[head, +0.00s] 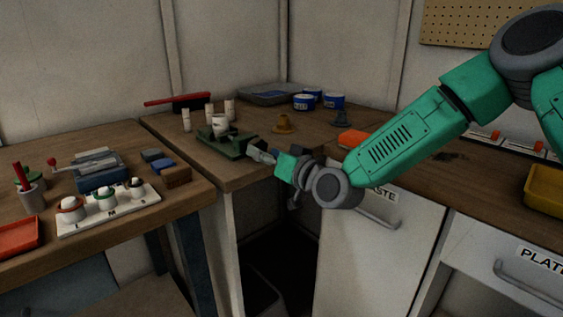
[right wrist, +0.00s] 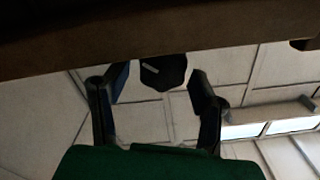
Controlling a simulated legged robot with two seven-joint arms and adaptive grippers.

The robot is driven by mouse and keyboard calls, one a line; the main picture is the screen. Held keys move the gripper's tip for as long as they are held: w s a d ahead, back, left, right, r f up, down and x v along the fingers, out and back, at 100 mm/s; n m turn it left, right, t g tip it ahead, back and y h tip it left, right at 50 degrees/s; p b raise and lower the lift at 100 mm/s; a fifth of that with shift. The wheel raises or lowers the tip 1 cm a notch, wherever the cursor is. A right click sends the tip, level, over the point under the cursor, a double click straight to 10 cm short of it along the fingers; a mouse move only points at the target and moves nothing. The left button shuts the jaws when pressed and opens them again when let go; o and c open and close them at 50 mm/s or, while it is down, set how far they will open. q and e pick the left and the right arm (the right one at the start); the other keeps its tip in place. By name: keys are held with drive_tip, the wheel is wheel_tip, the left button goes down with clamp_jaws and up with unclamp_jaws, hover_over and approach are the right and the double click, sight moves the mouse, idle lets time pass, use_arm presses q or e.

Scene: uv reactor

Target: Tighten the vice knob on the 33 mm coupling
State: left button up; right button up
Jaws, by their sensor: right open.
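A green vice (head: 222,143) sits at the front edge of the corner bench in the head view. A white coupling (head: 219,124) stands upright in it. My right gripper (head: 262,156) reaches the vice's near right end from the right. In the right wrist view my right gripper (right wrist: 158,80) is open, with one dark finger on each side of a black knob (right wrist: 163,71) that has a pale mark. The fingers appear apart from the knob. In the head view my gripper hides the knob. My left gripper is not in view.
A red-handled brush (head: 178,99) lies at the back. The left bench holds a white tray of knobbed pieces (head: 125,207). A dark gap separates the cabinets below.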

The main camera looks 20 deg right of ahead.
drive_tip(key=v, duration=0.9)
drive_tip(key=shift+s, duration=0.4)
drive_tip(key=shift+o, duration=1.4)
drive_tip(key=shift+n, duration=0.6)
drive_tip(key=p+x, duration=0.2)
drive_tip(key=x, duration=1)
drive_tip(key=shift+f, duration=0.1)
